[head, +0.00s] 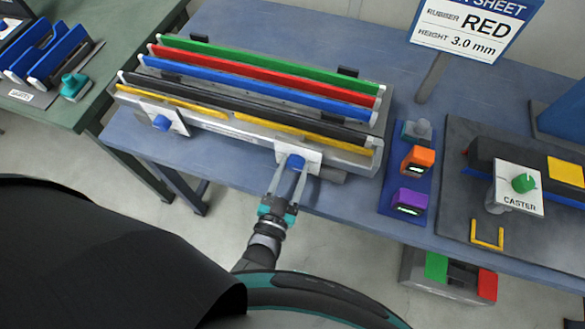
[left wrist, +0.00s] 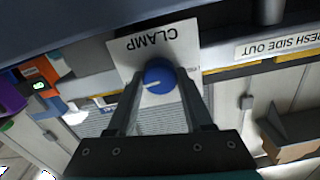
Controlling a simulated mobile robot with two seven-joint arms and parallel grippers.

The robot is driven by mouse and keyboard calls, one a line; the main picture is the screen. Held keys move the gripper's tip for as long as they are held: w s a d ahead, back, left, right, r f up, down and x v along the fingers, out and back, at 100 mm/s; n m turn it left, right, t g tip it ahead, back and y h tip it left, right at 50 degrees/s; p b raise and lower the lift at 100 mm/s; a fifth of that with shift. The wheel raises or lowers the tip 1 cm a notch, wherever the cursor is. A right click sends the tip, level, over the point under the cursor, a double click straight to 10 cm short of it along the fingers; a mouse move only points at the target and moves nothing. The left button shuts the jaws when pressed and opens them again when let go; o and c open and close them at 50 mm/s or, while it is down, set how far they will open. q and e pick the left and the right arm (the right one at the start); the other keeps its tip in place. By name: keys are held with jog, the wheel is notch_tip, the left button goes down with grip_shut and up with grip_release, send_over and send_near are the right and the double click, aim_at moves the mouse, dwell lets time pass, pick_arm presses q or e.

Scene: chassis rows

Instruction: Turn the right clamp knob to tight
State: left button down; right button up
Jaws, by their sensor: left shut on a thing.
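The right clamp knob (head: 295,161) is blue and sits on a white plate (head: 311,157) at the front of the rack, near its right end. My left gripper (head: 291,176) reaches it from the front, one finger on each side, and is shut on it. The left wrist view shows the blue knob (left wrist: 160,77) between the fingertips. Its white pointer line lies nearly level there, towards the left. The plate reads CLAMP, upside down; its smaller markings are mostly hidden by the fingers. The left clamp knob (head: 161,123) stands apart, untouched. My right gripper is not in view.
The rack (head: 372,160) holds green, red, blue, black and yellow strips. To its right are a blue tray (head: 426,185) with orange and purple devices, and a dark mat (head: 455,215) with a CASTER knob. A sign (head: 468,27) reads RED, 3.0 mm.

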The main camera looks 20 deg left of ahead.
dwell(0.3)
pick_arm(q)
jog(key=shift+c, duration=1.5)
grip_release()
jog(key=s, duration=1.5)
jog(key=shift+a, duration=0.25)
